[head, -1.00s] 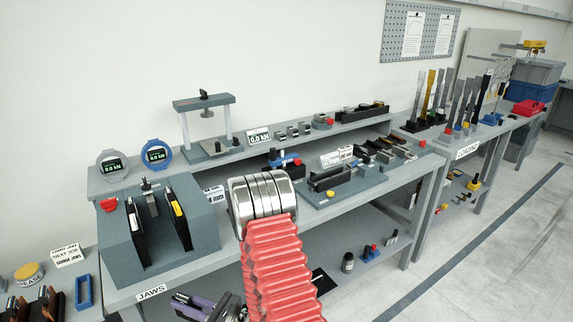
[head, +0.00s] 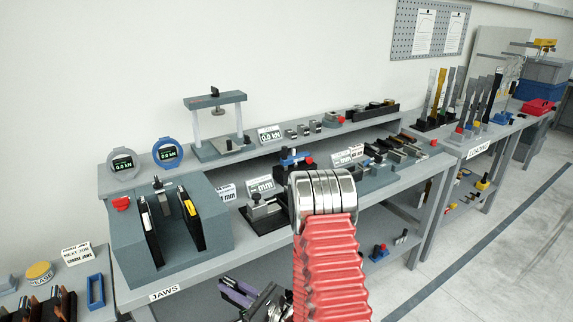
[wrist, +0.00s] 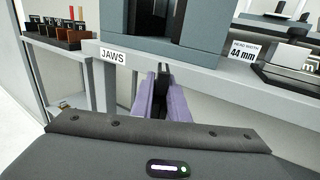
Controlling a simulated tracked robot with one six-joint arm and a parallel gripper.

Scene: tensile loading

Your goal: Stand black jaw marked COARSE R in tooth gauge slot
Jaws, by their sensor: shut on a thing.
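My gripper (wrist: 163,98) has purple fingers, shut on a narrow black piece (wrist: 163,76) in the wrist view. Its marking cannot be read. The gripper also shows in the head view (head: 236,290), low in front of the bench edge, right of the JAWS label. A grey block (head: 205,182) on the bench has two upright black jaws: the left one with a white mark (head: 151,232), the right one with a yellow mark (head: 190,218). I cannot tell which thing is the tooth gauge; no slot is clearly labelled so.
The JAWS label (wrist: 112,57) is on the bench's front edge. A black-based fixture (head: 262,215) stands right of the grey block, near a 44 mm head width sign (wrist: 246,49). A rack of small jaws (wrist: 60,35) is at left in the wrist view. My red-sleeved arm hides part of the bench.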

